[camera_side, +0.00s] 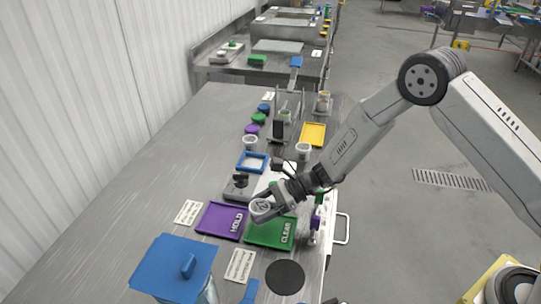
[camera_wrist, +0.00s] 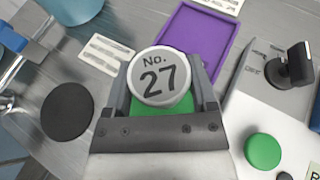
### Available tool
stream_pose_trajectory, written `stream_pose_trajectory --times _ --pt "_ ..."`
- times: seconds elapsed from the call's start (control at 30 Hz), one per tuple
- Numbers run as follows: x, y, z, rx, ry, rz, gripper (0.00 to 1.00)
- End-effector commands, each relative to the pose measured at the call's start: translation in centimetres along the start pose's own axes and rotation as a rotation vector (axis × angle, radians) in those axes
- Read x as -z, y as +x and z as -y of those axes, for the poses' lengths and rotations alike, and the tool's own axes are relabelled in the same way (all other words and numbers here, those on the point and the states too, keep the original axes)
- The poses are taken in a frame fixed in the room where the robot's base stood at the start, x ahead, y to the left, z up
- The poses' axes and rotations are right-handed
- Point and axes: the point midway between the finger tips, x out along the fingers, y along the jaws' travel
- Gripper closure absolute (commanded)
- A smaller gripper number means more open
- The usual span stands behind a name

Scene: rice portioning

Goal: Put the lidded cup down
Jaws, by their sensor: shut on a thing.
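The lidded cup (camera_wrist: 158,77) has a pale lid marked "No. 27" and is gripped between the two fingers of my gripper (camera_wrist: 162,92). In the side view, the cup (camera_side: 260,206) is held by my gripper (camera_side: 268,204) over the area where the purple HOLD tray (camera_side: 212,226) and the green CLEAR tray (camera_side: 262,238) meet. In the wrist view, green shows just below the lid, and the purple tray (camera_wrist: 190,12) lies beyond it. The cup's underside is hidden, so I cannot tell whether it touches anything.
A device with a black knob (camera_side: 240,182) stands behind the trays. A black disc (camera_side: 285,277) and printed cards (camera_side: 240,266) lie in front. A blue-lidded container (camera_side: 170,270) is at front left. Other cups (camera_side: 303,150) stand farther back. The table's left side is clear.

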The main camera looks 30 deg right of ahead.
Motion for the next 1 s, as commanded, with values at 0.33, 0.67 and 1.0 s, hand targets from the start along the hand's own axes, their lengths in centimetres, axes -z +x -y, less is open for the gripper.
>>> stream_pose_trajectory --times 0.33,0.67,1.0 --pt "2.6 1.0 -0.2 0.001 0.002 0.0 0.87" --pt "2.7 1.1 -0.2 0.0 0.001 0.0 0.87" --pt "2.9 1.1 -0.2 0.0 0.001 -0.001 0.0"
